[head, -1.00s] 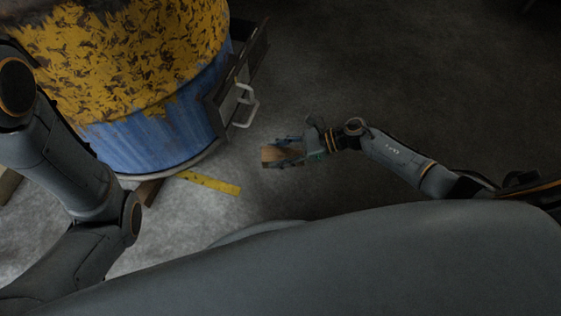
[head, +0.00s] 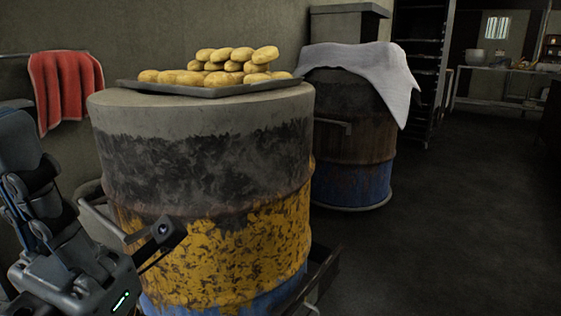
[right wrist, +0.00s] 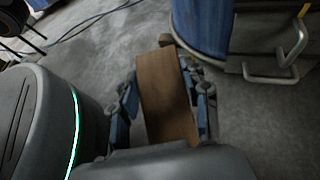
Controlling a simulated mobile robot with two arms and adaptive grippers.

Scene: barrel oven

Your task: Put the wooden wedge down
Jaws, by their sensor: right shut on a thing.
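In the right wrist view, the brown wooden wedge (right wrist: 165,95) sits lengthwise between the two blue-grey fingers of my right gripper (right wrist: 160,80), which is shut on it. The grey concrete floor lies below; whether the wedge touches it I cannot tell. The right gripper and the wedge are out of the head view. My left gripper (head: 28,165) is at the lower left of the head view, in front of the barrel oven (head: 215,160). Its fingers are partly cut off and overlapping.
A tray (head: 210,91) piled with bread rolls (head: 225,62) lies on the barrel. A second barrel (head: 350,140) with a white cloth (head: 360,62) stands behind it. The barrel's blue side and metal handle (right wrist: 280,60) are close to the wedge. Floor (head: 450,220) at right is clear.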

